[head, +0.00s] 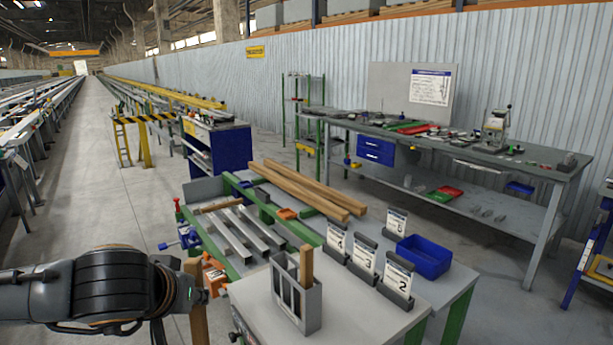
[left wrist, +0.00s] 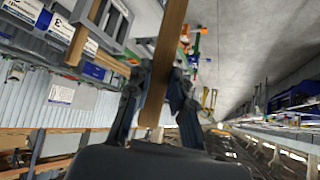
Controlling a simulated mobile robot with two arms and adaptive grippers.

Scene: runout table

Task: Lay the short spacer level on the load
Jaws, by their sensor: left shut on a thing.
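My left gripper (head: 207,287) is at the lower left of the head view, left of the grey rack. It is shut on a wooden spacer (head: 198,322), which hangs upright beside the table's near left edge. The left wrist view shows the spacer (left wrist: 169,45) between the two fingers (left wrist: 157,100). The load is a row of silvery metal profiles (head: 236,231) on the green-framed table, beyond the gripper. One wooden strip (head: 219,206) lies across their far end. Another wooden spacer (head: 306,266) stands in the rack. My right gripper is not in view.
The grey slotted rack (head: 311,306) stands on the near tabletop. Numbered card holders (head: 396,283) and a blue bin (head: 424,257) are to its right. Two long timbers (head: 315,190) lie behind the profiles. A blue clamp (head: 187,238) is at the table's left edge.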

